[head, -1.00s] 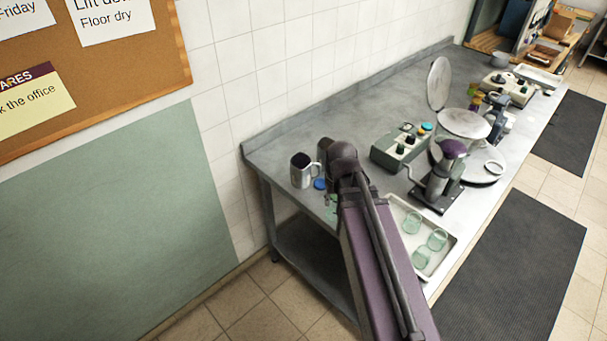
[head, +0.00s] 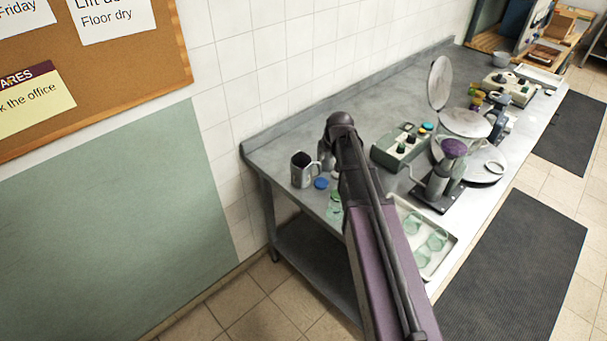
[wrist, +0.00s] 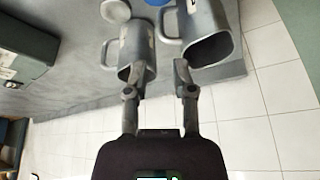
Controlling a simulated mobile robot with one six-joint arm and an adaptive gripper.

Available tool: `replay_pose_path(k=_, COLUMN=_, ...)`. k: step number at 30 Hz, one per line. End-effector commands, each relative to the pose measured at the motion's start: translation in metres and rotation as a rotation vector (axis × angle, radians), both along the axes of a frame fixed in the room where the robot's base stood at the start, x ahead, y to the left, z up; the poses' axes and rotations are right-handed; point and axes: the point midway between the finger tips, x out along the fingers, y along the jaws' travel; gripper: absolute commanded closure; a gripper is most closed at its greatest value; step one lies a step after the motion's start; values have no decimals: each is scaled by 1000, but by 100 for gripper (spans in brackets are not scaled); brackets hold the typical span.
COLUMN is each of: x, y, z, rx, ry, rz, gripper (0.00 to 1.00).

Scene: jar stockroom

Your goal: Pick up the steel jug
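Two grey steel vessels with handles stand on the bench. One (head: 303,170) is at the left end in the head view; it is the larger one at the right in the wrist view (wrist: 206,32), with its open mouth showing. The other (head: 326,157) is mostly hidden behind my arm in the head view; in the wrist view it is at left centre (wrist: 134,48), handle to the left. I cannot tell which is the jug. My gripper (wrist: 158,76) is open, its fingers apart, the left fingertip overlapping the left vessel. Contact cannot be told.
A blue lid (head: 321,183) and green glass (head: 334,204) are near the left vessel. A tray (head: 448,243) of glass jars, a green-grey control box (head: 397,152) and a purple-topped device (head: 440,180) stand to the right. The tiled wall (head: 280,70) runs behind the bench.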

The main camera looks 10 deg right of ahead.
Motion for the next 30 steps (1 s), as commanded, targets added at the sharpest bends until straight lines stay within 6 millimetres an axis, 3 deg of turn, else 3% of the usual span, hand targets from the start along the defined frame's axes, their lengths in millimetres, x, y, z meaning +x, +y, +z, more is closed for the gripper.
replay_pose_path(k=30, x=30, y=4, z=-73, rx=0, ry=1, rz=-2, gripper=67)
